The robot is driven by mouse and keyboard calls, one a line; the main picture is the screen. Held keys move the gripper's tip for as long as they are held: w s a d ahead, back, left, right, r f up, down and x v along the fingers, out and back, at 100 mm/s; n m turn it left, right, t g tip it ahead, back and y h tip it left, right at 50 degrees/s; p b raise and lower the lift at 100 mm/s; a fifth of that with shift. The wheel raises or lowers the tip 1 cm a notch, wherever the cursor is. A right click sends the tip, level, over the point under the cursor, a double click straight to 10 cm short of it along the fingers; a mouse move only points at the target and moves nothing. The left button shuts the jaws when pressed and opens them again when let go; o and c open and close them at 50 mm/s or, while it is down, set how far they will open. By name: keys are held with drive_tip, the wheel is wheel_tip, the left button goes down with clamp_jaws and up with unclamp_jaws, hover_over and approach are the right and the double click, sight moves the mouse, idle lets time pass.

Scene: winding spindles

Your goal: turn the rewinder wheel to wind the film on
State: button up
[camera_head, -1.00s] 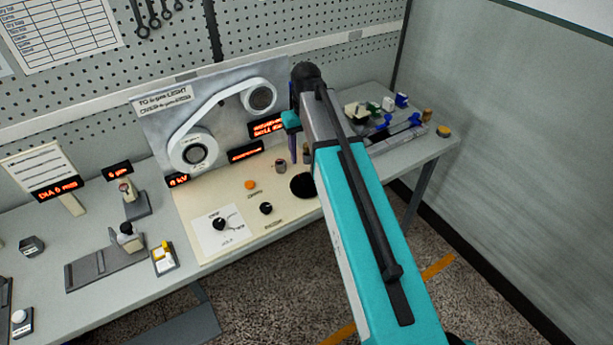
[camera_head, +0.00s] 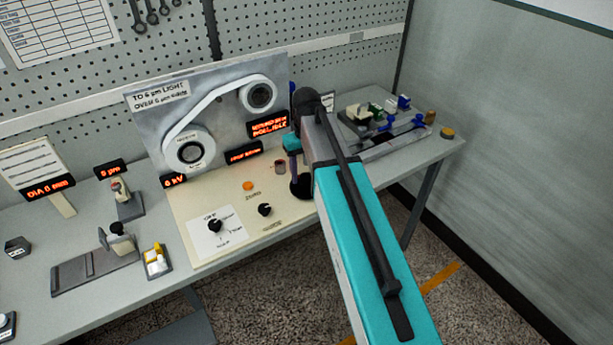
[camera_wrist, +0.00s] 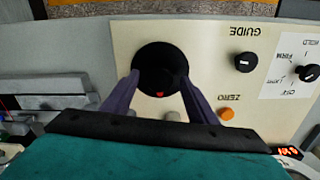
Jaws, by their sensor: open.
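The rewinder wheel appears to be the round black disc (camera_head: 301,188) at the right of the cream panel, partly covered by my arm in the head view. In the wrist view the black wheel (camera_wrist: 160,58) shows a small red mark on its near side. My gripper (camera_wrist: 160,80) is open, its two purple fingers either side of the wheel's near part. I cannot tell whether they touch it. In the head view my gripper (camera_head: 294,176) is over the wheel, partly hidden. White film runs between a lower left reel (camera_head: 189,149) and an upper right reel (camera_head: 259,96).
The cream panel (camera_head: 285,215) also carries black knobs (camera_head: 265,210), an orange button (camera_head: 248,186) and a small grey-red knob (camera_head: 280,167). Blue-handled gear (camera_head: 405,130) stands right. The floor in front is open.

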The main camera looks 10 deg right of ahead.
drive_tip(key=shift+f, duration=0.2)
drive_tip(key=c, duration=1.1)
drive_tip(key=shift+o, duration=0.2)
drive_tip(key=shift+m, duration=0.5)
drive_tip(key=m, duration=1.4)
drive_tip(key=shift+m+p, duration=0.3)
drive_tip(key=shift+p, duration=0.05)
drive_tip(key=m, duration=0.4)
